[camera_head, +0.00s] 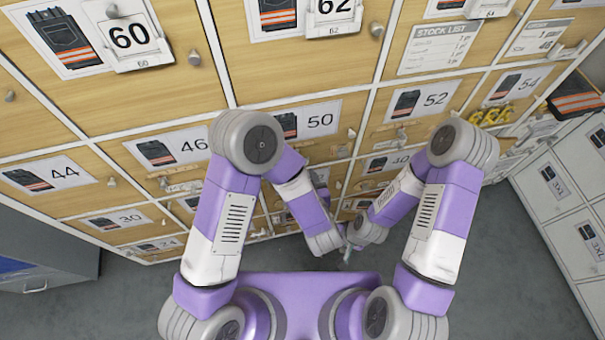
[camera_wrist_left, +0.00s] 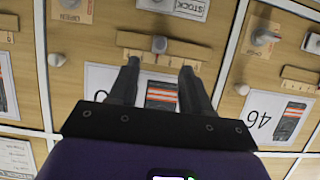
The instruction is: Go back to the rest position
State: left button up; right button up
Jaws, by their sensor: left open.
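My left gripper (camera_wrist_left: 159,68) shows in the left wrist view with its two dark fingers apart. No object is held between them. In the head view both my arms are bent, with elbows raised in front of the drawer wall (camera_head: 190,98) and forearms angled down and inward. My left wrist (camera_head: 325,241) and right wrist (camera_head: 368,233) are close together low in the middle. The fingers of both grippers are too small or hidden to make out there.
Numbered wooden drawers with knobs and cards fill the wall. Yellow items (camera_head: 490,115) and an orange-striped dark garment (camera_head: 575,100) are at the right. White lockers (camera_head: 555,195) stand at the right and a grey cabinet (camera_head: 45,255) at the left. Grey floor (camera_head: 510,270) is clear at lower right.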

pick_arm(q)
jog(key=shift+f, duration=0.1)
dwell(0.3)
jog(key=s+a+f+g+h, duration=0.1)
jog(key=a+f+g+h, duration=0.15)
jog(key=f, duration=0.35)
jog(key=a+f+g+h, duration=0.2)
jog(key=f+g, duration=0.1)
jog(key=f, duration=0.3)
jog(key=s+a+f+g+h, duration=0.1)
jog(key=s+a+f+g, duration=0.1)
jog(key=s, duration=0.4)
jog(key=s+a+f+g+h, duration=0.2)
jog(key=s+a+f+g, duration=0.1)
jog(key=s+g, duration=0.2)
jog(key=shift+s+a+f, duration=0.2)
jog(key=shift+s+f, duration=0.05)
jog(key=shift+s, duration=0.45)
dwell(0.8)
